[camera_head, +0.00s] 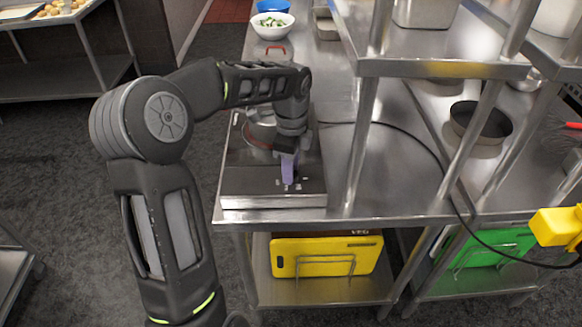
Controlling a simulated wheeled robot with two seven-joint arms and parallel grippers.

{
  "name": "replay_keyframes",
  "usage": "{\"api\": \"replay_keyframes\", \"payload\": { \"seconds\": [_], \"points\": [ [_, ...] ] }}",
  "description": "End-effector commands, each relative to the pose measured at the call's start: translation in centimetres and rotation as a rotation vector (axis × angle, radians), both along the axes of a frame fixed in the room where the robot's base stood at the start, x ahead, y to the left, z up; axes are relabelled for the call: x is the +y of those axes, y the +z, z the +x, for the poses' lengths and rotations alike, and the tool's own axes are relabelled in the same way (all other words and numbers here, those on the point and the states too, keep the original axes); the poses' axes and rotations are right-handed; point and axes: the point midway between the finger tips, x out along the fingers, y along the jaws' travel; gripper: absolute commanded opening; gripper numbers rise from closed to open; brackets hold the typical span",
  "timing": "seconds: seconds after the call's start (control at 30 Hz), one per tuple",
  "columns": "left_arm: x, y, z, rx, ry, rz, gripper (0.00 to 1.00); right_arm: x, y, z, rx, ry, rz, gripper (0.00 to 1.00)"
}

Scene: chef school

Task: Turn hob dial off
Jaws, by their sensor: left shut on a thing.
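The hob (235,183) is a flat metal unit on the steel counter, left of the shelf posts. Its dial is on the front part of the top and is mostly hidden by my fingers. My left gripper (288,180) reaches in from the left and points down at the dial, with its purple fingers shut on it. Small light marks show on the hob around the fingertips. A pan or pot (258,133) on the hob is partly hidden behind my wrist.
A steel shelf (440,68) on posts stands right of the hob. A black cable crosses the counter (400,180) to the right. A white bowl (272,27) stands at the back, a black pan (480,122) at the right. Yellow boards (325,254) are racked below.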

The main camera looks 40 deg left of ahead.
Motion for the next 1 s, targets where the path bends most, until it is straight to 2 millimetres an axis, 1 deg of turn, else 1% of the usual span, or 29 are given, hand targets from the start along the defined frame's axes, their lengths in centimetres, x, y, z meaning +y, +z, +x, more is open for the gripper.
{"api": "replay_keyframes", "payload": {
  "seconds": [0.27, 0.47, 0.67, 1.0],
  "points": [
    [0.0, 0.0, 0.0, -0.001, 0.012, 0.0, 0.0, 0.0, 0.0, 0.0, 0.0, 0.0, 0.0, 0.36],
    [0.0, 0.0, 0.0, -0.002, 0.064, 0.001, 0.0, 0.0, -0.2, 0.0, -0.001, 0.0, 0.0, 0.36],
    [0.0, 0.0, 0.1, -0.003, 0.174, 0.002, 0.0, 0.0, -0.5, 0.1, -0.002, 0.0, 0.001, 0.36],
    [0.0, 0.0, 0.1, -0.003, 0.467, 0.001, 0.0, 0.1, -1.1, 0.2, -0.004, 0.002, 0.003, 0.36]
  ]
}}
